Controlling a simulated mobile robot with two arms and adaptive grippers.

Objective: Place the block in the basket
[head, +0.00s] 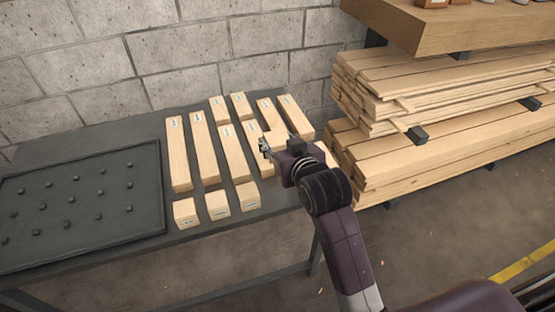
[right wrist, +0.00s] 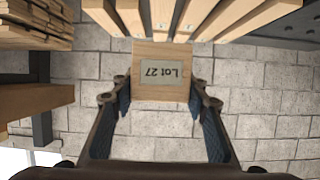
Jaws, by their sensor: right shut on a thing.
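My right gripper (head: 266,148) is over the right part of the dark table, among pale wooden blocks. In the right wrist view, the right gripper (right wrist: 160,100) is shut on a wooden block (right wrist: 162,54). Its end face carries a grey label reading "Lot 27", upside down in that view. In the head view the gripper and arm hide much of what is around the held block, so I cannot tell its height above the table. My left gripper is not in view. I see no basket in these frames.
Long and short wooden blocks, such as one long block (head: 179,155) and one short block (head: 186,212), lie on the table close to the gripper. A dark studded tray (head: 85,205) is at the left. Stacked planks (head: 430,135) stand at the right. A block wall is behind.

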